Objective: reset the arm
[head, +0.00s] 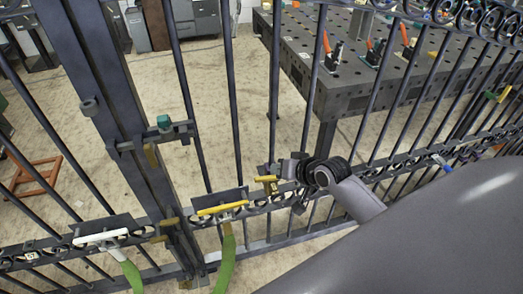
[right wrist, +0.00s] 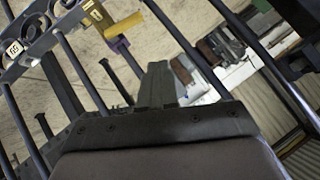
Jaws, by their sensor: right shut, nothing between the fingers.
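My right arm comes in from the right in the head view. Its gripper (head: 283,169) is at the scroll band of the dark metal gate (head: 90,90), close beside a small yellow piece (head: 266,180). I cannot tell whether it touches the gate. In the right wrist view the gripper fingers (right wrist: 157,84) are together with nothing between them. Gate bars and a yellow piece (right wrist: 123,25) show at the upper left there. A latch with a teal knob (head: 164,122) sits on the gate post. My left gripper is not in view.
A yellow handle (head: 222,207) and a white handle (head: 100,237) sit on the gate band, with green strips below. Behind the bars stand a dark perforated table (head: 330,85) with orange-handled tools and a grey cabinet (head: 193,17). Open floor lies behind the gate.

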